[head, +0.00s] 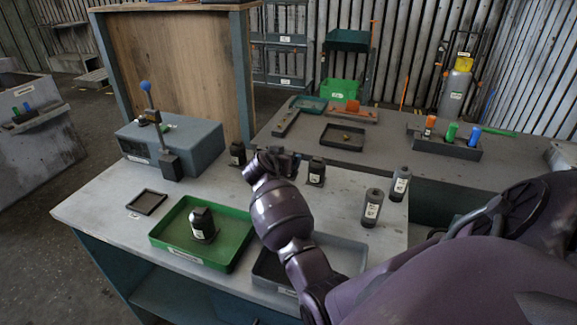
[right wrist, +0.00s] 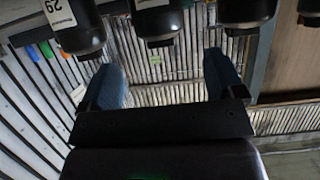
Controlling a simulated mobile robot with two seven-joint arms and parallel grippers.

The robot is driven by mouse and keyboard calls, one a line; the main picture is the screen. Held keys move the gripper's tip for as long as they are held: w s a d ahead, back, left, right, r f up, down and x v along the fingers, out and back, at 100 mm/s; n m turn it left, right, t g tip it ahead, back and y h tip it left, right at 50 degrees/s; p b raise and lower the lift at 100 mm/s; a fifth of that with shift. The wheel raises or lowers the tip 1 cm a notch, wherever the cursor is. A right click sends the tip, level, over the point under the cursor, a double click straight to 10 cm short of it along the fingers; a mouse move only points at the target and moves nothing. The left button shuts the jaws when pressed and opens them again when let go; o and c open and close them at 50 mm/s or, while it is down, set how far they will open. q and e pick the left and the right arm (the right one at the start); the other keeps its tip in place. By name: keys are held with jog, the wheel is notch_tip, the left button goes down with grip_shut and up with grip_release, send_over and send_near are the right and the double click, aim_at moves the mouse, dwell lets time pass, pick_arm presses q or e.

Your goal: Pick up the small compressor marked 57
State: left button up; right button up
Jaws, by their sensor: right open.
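Several small compressors with pale labels stand on the workbench in the head view. Dark ones are at the back (head: 237,153) and right of my gripper (head: 316,173). Two greyer ones stand to the right (head: 372,208) (head: 400,184). Another dark one is in the green tray (head: 202,224). I cannot read a 57 on any. My right gripper (head: 278,156) is between the two back dark ones. My left gripper is not in view.
A green tray (head: 165,239) and a grey tray (head: 263,273) lie at the bench front, the latter partly behind my arm. A grey box with a blue-knobbed lever (head: 195,147) stands back left. A small dark tray (head: 147,202) lies left. A second bench (head: 385,150) stands behind.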

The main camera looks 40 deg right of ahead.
aim_at(289, 152)
jog(key=shift+x, duration=3.15)
jog(key=shift+w+r, duration=0.1)
jog(key=c, duration=1.1)
jog(key=shift+r, duration=0.1)
jog(key=shift+c, duration=1.3)
